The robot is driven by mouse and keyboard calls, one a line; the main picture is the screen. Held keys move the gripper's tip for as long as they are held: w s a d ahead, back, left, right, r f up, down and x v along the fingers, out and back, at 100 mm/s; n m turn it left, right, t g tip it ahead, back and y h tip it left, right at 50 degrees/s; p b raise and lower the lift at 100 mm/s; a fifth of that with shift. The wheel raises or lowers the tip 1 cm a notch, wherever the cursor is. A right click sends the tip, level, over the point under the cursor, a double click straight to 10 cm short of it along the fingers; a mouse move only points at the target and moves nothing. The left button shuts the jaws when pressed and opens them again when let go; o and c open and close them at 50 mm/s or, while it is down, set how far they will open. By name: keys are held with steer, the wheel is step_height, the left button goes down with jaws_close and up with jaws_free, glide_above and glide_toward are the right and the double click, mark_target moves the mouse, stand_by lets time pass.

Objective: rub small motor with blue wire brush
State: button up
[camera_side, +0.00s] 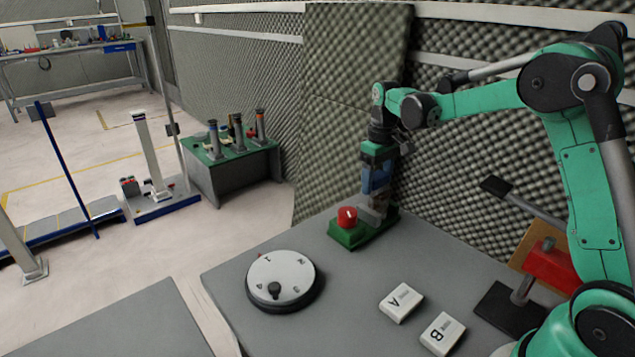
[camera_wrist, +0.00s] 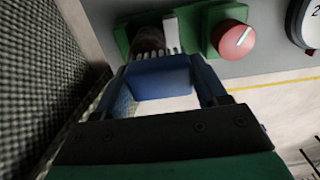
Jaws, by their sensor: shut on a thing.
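My gripper (camera_side: 377,184) points down over the back of the grey bench and is shut on the blue wire brush (camera_side: 378,178). In the wrist view, the brush's blue block (camera_wrist: 160,80) sits between my two dark blue fingers (camera_wrist: 162,68). Its pale bristles show at the far end, against a small brownish motor (camera_wrist: 147,40). The motor stands on a green base beside a red knob (camera_wrist: 236,40). In the side view the brush and gripper largely hide the motor. I cannot tell whether the bristles touch it.
The red knob (camera_side: 347,217) and green base (camera_side: 344,236) are just left of my gripper. A round dial (camera_side: 280,275) and blocks A (camera_side: 400,302) and B (camera_side: 442,333) lie nearer the front. Foam walls (camera_side: 345,100) stand close behind. The bench between dial and blocks is clear.

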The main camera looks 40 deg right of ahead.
mark_target(378, 176)
steer(key=shift+d+f, duration=0.1)
steer(key=shift+d, duration=1.15)
steer(key=shift+a, duration=1.25)
steer(key=shift+r, duration=4.25)
